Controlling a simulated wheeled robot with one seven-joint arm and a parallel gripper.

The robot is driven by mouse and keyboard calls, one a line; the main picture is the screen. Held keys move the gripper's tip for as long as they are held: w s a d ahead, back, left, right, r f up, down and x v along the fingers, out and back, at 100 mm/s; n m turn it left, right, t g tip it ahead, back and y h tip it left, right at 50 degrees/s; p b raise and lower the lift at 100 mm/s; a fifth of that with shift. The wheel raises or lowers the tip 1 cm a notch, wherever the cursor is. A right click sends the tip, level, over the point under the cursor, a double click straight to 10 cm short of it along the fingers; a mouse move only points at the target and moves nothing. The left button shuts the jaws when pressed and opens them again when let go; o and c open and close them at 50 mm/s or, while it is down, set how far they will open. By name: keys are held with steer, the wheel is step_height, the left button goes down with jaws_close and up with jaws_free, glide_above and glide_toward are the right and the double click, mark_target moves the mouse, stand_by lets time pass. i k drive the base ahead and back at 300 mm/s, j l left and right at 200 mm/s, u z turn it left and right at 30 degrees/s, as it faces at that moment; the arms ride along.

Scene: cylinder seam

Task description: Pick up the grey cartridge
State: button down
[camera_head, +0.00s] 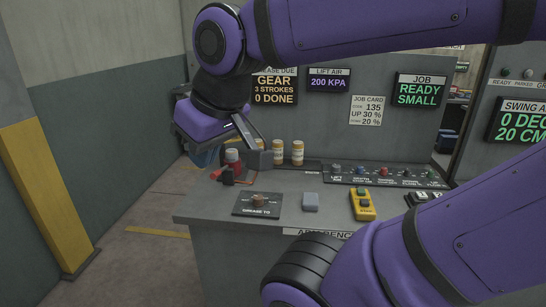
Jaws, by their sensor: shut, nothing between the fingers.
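My gripper (250,142) is purple with grey fingers. It hangs over the back left of the grey bench, is shut and holds nothing. Two upright cylinders with white bodies and amber bands, one of them this cylinder (297,153), stand just right of the fingertips at the bench's back edge. I cannot make out a cartridge that is clearly grey; the gripper and a grey block shape (262,160) below the fingertips hide part of that spot.
A knob strip (385,175) runs along the back right.

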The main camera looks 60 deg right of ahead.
mark_target(231, 155)
steer(key=z, duration=1.1)
steer(key=i+j+z, duration=0.35)
steer(key=j, duration=0.3)
steer(key=i+j+z, duration=0.15)
steer(key=j, duration=0.2)
steer(key=i+j+z, duration=0.15)
steer(key=j, duration=0.25)
steer(key=i+j+z, duration=0.2)
steer(key=j, duration=0.2)
steer(key=j+z, duration=0.15)
steer(key=j, duration=0.25)
